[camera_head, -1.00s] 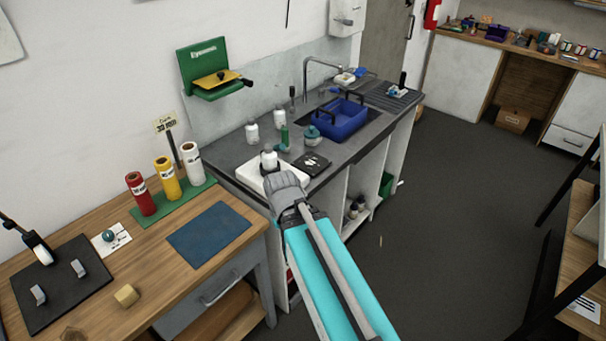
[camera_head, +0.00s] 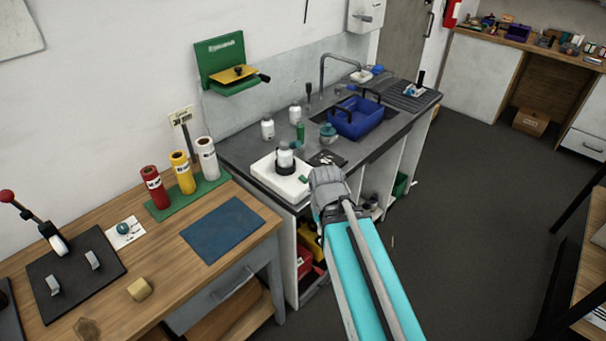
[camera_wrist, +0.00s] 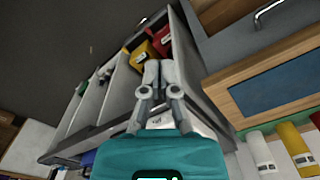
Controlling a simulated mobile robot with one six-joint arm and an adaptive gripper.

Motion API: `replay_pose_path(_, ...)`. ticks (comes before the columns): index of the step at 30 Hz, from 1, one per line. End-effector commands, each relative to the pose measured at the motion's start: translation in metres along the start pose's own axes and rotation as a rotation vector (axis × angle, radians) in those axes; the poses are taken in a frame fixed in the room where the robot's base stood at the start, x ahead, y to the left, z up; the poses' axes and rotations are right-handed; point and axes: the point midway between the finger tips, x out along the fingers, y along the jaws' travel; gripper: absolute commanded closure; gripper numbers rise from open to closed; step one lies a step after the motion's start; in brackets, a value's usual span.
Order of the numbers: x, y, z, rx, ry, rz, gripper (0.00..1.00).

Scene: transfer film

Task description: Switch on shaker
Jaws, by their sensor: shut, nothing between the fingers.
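A white flat device (camera_head: 268,182), apparently the shaker, sits at the near left end of the grey sink counter (camera_head: 238,150). A white-capped bottle (camera_head: 285,158) with a dark ring stands upright on it. A small green piece (camera_head: 304,179) shows at its right edge; I cannot tell if it is a switch. My arm's grey wrist is just right of the shaker in the head view and hides the fingers there. In the wrist view my gripper (camera_wrist: 159,72) is shut and empty, in front of the cabinet below the counter.
A blue basin (camera_head: 357,122), several bottles and a black pad (camera_head: 327,158) are on the counter. The wooden bench (camera_head: 190,285) at left holds red, yellow and white rolls and a blue mat (camera_head: 223,230). Open floor (camera_head: 470,190) lies to the right.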

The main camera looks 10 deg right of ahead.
Motion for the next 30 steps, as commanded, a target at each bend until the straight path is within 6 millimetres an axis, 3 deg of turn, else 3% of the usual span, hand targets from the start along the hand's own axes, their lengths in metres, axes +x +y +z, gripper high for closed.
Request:
replay_pose_path(5, -0.009, 0.002, -0.024, 0.069, 0.014, -0.013, 1.00)
replay_pose_path(8, -0.018, 0.004, -0.051, 0.156, 0.029, -0.028, 1.00)
replay_pose_path(21, -0.075, 0.016, -0.222, 0.742, 0.105, -0.169, 1.00)
replay_pose_path(25, -0.084, 0.019, -0.252, 0.864, 0.112, -0.205, 1.00)
replay_pose_path(30, -0.088, 0.021, -0.267, 0.934, 0.114, -0.225, 1.00)
